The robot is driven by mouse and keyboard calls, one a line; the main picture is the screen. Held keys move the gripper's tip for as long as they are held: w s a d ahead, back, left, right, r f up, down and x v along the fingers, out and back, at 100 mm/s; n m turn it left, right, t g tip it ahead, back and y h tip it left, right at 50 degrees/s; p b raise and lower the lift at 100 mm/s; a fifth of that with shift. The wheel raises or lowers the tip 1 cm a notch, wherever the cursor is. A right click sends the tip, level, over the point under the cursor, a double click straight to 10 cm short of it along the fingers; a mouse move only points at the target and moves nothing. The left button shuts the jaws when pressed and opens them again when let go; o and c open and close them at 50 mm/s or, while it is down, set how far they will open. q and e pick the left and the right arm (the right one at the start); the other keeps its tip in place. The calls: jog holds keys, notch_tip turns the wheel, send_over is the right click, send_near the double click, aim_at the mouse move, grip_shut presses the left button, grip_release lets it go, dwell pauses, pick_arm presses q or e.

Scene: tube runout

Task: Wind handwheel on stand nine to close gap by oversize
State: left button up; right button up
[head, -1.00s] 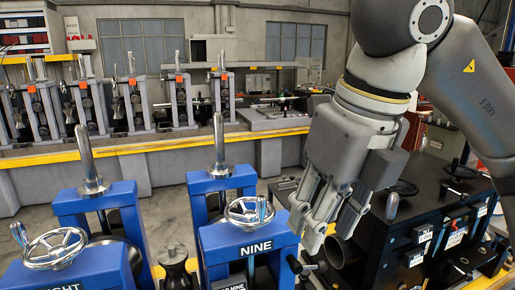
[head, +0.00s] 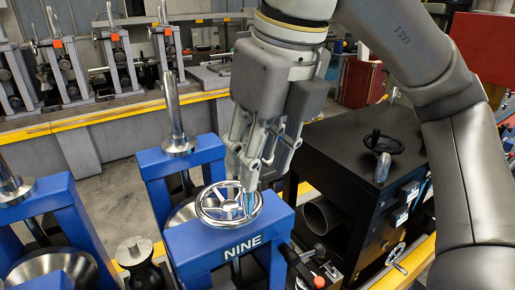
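Stand nine (head: 238,248) is a blue frame marked NINE at the lower middle of the head view. Its chrome handwheel (head: 212,208) lies flat on top, with a small crank handle (head: 249,204) upright at the right side of the rim. My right gripper (head: 248,186) points down at that handle from above. Its fingertips overlap the handle's top in the picture, and I cannot tell whether they are closed on it. My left gripper is not in view.
A black cabinet (head: 350,158) with its own dark handwheel (head: 378,142) stands right of stand nine. A dark tube (head: 322,217) lies between them. Another blue stand (head: 55,200) is at the left. Grey stands line the back bench.

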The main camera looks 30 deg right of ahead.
jog(key=w+f+b, duration=0.2)
jog(key=f, duration=0.1)
jog(key=w+f+b, duration=0.1)
jog(key=f, duration=0.1)
jog(key=shift+w+a+f, duration=0.1)
jog(key=shift+w+f, duration=0.05)
jog(key=shift+s+f+b, duration=0.25)
jog(key=shift+f+b, duration=0.85)
jog(key=shift+f, duration=0.1)
jog(key=shift+w+r, duration=0.1)
jog(key=shift+r, duration=0.15)
jog(key=shift+w+f, duration=0.2)
jog(key=shift+w, duration=0.2)
jog(key=shift+s+r, duration=0.1)
jog(key=shift+c, duration=0.4)
grip_shut()
jog(key=shift+a, duration=0.1)
